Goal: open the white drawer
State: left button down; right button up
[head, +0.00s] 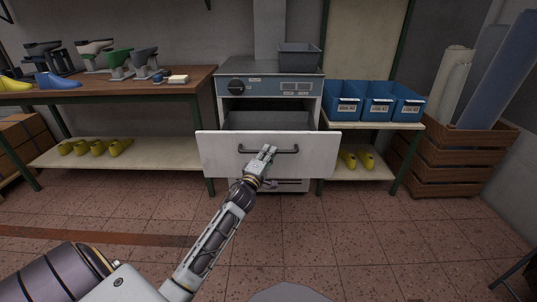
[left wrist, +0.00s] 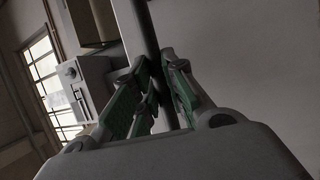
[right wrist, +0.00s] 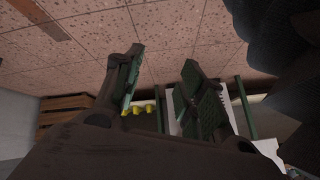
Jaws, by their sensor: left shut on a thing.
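The white drawer (head: 225,160) is pulled out from under the grey-blue machine, and its dark inside shows behind the front panel. Its dark bar handle (head: 287,151) runs across the front.
The machine (head: 268,88) has a grey bin (head: 300,56) on top. A workbench (head: 150,91) with shoe lasts stands at left. Blue bins (head: 342,100) sit on a shelf at right, beside a wooden crate (head: 448,163). The tiled floor (head: 330,235) in front is mostly clear.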

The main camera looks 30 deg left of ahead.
aim_at(269, 142)
pick_arm(q)
jog(key=shift+w+a+r, duration=0.1)
jog(key=shift+r, duration=0.1)
pick_arm(e)
jog(key=shift+r, duration=0.1)
pick_arm(q)
jog(key=w+a, duration=0.1)
jog(key=w, duration=0.1)
jog(key=w+a+p, duration=0.1)
jog(key=w, duration=0.1)
jog(key=w+a+p, duration=0.1)
jog(key=w+a, duration=0.1)
jog(key=shift+w, duration=0.2)
jog(key=shift+w+a, duration=0.15)
jog(key=shift+w, duration=0.1)
pick_arm(e)
jog(key=shift+g+h, duration=0.3)
jog(key=shift+g, duration=0.1)
jog(key=r, duration=0.4)
jog(key=shift+d, duration=0.35)
pick_arm(q)
jog(key=c, duration=1.5)
grip_release()
jog(key=shift+o, duration=0.2)
pick_arm(e)
jog(key=shift+a, duration=0.1)
